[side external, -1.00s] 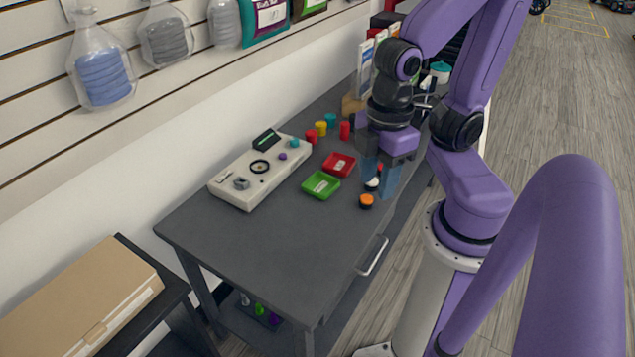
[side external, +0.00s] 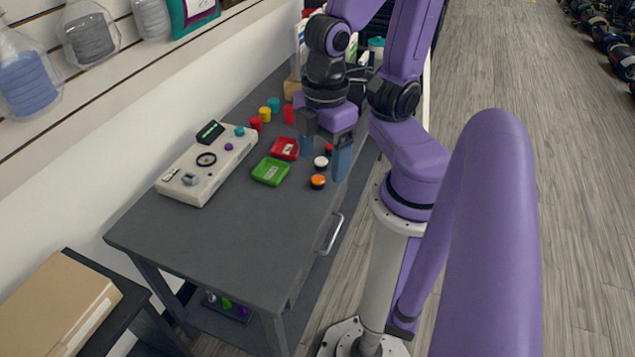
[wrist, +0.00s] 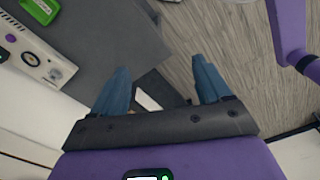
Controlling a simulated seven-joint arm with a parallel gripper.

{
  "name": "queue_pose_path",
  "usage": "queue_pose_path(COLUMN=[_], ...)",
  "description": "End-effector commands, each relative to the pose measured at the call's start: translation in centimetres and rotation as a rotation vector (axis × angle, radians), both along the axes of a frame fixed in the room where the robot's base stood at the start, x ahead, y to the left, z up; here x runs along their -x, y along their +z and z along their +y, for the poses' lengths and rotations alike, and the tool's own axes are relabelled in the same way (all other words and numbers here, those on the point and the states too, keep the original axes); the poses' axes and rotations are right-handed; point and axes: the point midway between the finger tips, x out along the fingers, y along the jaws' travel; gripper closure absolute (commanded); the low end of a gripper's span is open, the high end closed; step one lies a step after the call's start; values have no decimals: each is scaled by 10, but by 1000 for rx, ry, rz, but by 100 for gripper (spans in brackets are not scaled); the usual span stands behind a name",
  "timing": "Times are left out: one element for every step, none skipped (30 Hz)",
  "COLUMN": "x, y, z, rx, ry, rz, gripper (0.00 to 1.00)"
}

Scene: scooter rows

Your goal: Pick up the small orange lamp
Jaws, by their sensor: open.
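The small orange lamp (side external: 318,182), an orange cap on a dark base, stands upright near the right edge of the grey table. A white-topped one (side external: 321,162) and a red-topped one (side external: 329,148) stand just behind it in a row. My gripper (side external: 323,167) is open and points down above this row, its blue fingers apart with nothing held. The orange lamp shows just in front of and below the fingers. In the wrist view my gripper (wrist: 161,70) has an empty gap over the table edge and floor; the orange lamp is not visible there.
A green tray (side external: 270,171) and a red tray (side external: 285,149) lie left of the lamps. A pale control panel (side external: 207,166) sits along the wall side. Red, yellow and teal cylinders stand farther back. The table's front (side external: 215,235) is clear.

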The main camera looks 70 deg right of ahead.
Motion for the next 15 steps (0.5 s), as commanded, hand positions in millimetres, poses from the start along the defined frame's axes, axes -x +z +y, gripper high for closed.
queue_pose_path(x=[0, 0, 0, 0, 0, 0, 0, -1, -3, -6, -9, -15, -20, -26, -34], y=[0, 0, 0, 0, 0, 0, 0, -1, -2, -3, -4, -7, -10, -13, -17], z=[0, 0, 0, 0, 0, 0, 0, 0, -1, -2, -3, -5, -7, -9, -14], rx=[0, 0, 0, 0, 0, 0, 0, 1, 1, 2, 3, 5, 5, 7, 6], ry=[0, 0, 0, 0, 0, 0, -3, -12, -34, -58, -92, -151, -207, -271, -364], rz=[0, 0, 0, 0, 0, 0, 0, 1, 1, 2, 3, 4, 5, 7, 9], gripper=[24, 24, 24, 24, 24, 24, 24, 24, 24, 24, 24, 24, 24, 24, 24])
